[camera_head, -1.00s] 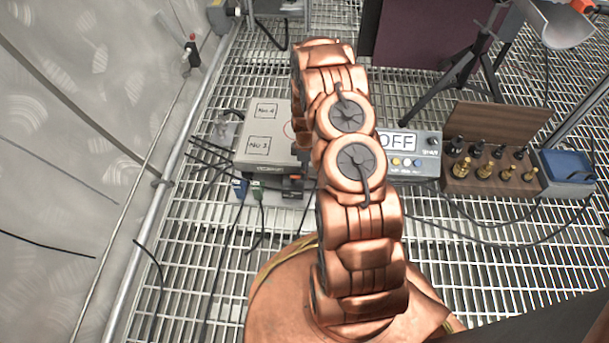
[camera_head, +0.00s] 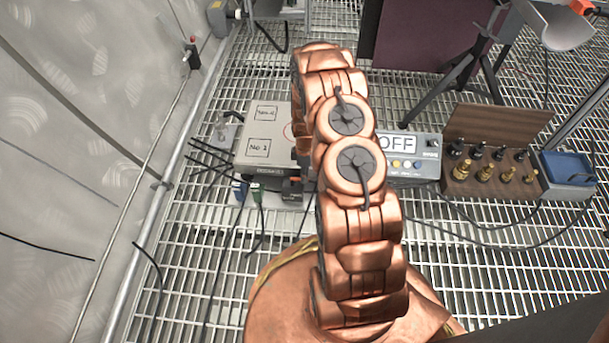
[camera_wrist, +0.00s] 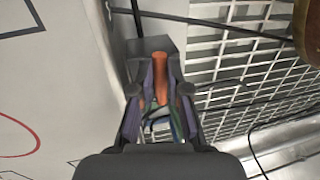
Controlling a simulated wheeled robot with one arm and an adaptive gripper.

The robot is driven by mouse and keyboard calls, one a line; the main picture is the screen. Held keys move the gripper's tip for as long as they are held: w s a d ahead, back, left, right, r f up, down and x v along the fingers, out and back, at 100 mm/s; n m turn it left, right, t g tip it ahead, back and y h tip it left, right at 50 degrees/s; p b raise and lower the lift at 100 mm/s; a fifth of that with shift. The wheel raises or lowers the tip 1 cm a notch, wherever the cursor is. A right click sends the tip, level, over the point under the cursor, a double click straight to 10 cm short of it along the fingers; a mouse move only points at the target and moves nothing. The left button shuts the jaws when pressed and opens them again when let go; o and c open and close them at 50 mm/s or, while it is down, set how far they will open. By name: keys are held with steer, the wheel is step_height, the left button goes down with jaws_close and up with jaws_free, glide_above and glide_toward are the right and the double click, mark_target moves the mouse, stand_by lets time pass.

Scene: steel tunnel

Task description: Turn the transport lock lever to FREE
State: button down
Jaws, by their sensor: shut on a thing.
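An orange lever handle (camera_wrist: 161,72) stands between the fingertips of my gripper (camera_wrist: 160,88) in the wrist view. My gripper is shut on it, beside a grey block at the edge of a pale box. In the head view, the pale grey box (camera_head: 252,150) has marked squares on its top. A small orange part (camera_head: 292,183) shows at its front right corner. My copper arm covers the box's right side and hides most of my gripper there. I cannot read a FREE mark or the lever's setting.
A grey unit with an OFF display (camera_head: 396,142) stands right of my arm. A wooden rack (camera_head: 490,180) with dark and brass pieces and a blue tray (camera_head: 567,167) are farther right. Cables lie on the grating. The tunnel wall (camera_head: 70,130) is at left.

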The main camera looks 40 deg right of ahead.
steer(key=shift+r, duration=0.1)
steer(key=shift+s+a+r+m+p, duration=0.1)
steer(key=shift+s+a+m+p, duration=0.25)
steer(key=shift+m+p, duration=0.65)
steer(key=a+m+p, duration=0.1)
steer(key=m, duration=0.1)
steer(key=s+m+t+p, duration=0.1)
steer(key=m, duration=0.2)
steer(key=a+m+p, duration=0.1)
steer(key=m, duration=0.1)
steer(key=shift+s+a+m+t+y, duration=0.15)
steer(key=shift+a+m+t+y, duration=0.15)
steer(key=shift+m+y, duration=0.1)
steer(key=shift+w+a+f+m+t+h+p, duration=0.2)
steer(key=shift+a+m, duration=0.25)
steer(key=shift+m, duration=0.9)
steer(key=shift+w+a+r+m+t+p, duration=0.1)
steer(key=shift+a+m+t+p, duration=0.25)
steer(key=shift+m, duration=0.95)
steer(key=shift+w+a+f+m+t+h+p, duration=0.15)
steer(key=shift+a+m, duration=0.4)
steer(key=shift+m, duration=0.8)
steer(key=c, duration=1.4)
jaws_free()
steer(key=shift+c, duration=0.2)
